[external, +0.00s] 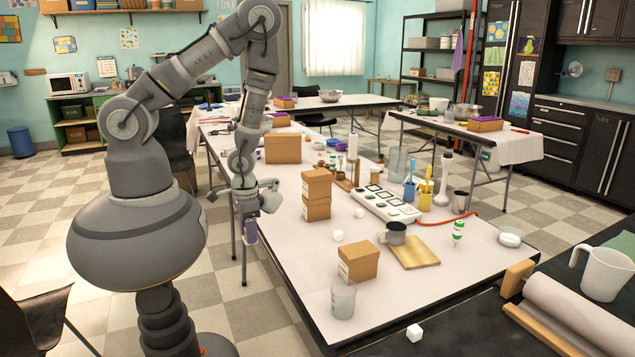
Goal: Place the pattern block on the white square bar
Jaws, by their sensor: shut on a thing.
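My gripper (250,208) points down near the left edge of the long white-topped table. It is shut on a small purple block (250,232), which hangs below the fingers. The block looks to be the pattern block, but its surface pattern is too small to make out. Small white square pieces lie on the table, one left of the middle (338,236) and one a little farther back (359,213). Another white cube (414,333) is at the front, by the dark counter. I cannot tell which of these is the white square bar. The gripper is apart from all of them.
Stacked cardboard boxes (316,208) stand right of my gripper, with another box (358,262) nearer the front.

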